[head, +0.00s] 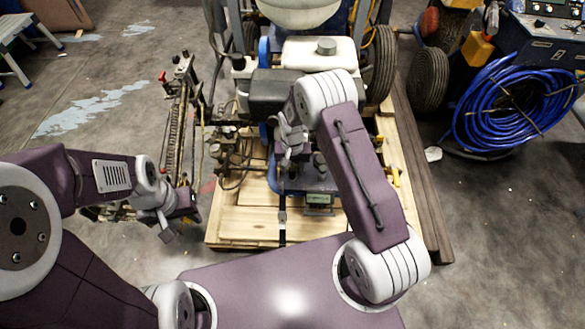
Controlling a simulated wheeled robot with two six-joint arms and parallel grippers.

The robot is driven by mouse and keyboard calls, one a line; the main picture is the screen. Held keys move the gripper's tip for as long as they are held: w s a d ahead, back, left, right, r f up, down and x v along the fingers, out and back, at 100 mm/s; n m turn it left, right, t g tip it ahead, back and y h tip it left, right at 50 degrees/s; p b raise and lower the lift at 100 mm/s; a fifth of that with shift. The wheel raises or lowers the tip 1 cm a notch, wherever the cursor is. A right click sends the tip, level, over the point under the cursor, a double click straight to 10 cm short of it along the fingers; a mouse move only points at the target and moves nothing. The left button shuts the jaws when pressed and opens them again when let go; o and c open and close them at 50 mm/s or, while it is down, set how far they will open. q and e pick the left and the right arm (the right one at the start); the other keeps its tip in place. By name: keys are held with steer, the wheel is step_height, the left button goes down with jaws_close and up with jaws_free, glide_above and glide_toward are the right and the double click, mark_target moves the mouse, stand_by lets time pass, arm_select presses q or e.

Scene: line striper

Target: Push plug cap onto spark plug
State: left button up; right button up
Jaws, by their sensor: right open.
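The line striper (318,54) stands on a wooden pallet, with a white tank and a dark engine block (268,92) at its front. My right gripper (289,157) is at the front of the engine, open, with its fingers pointing down near the machine's lower parts. My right forearm hides part of the engine. I cannot make out the spark plug or the plug cap; they are too small or hidden. My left gripper (172,228) hangs to the left of the pallet, apart from the engine; its finger opening is unclear.
The wooden pallet (240,222) has bare boards at its front. A metal frame with a spring (178,115) stands left of the machine. A coil of blue hose (512,100) and a black wheel (428,80) are at the right. The floor at lower right is clear.

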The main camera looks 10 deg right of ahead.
jaws_close()
steer(key=shift+r, duration=0.2)
steer(key=shift+r+p, duration=0.35)
steer(key=shift+p, duration=0.15)
steer(key=shift+r, duration=0.15)
steer(key=shift+r+p, duration=2)
steer(key=shift+p, duration=0.1)
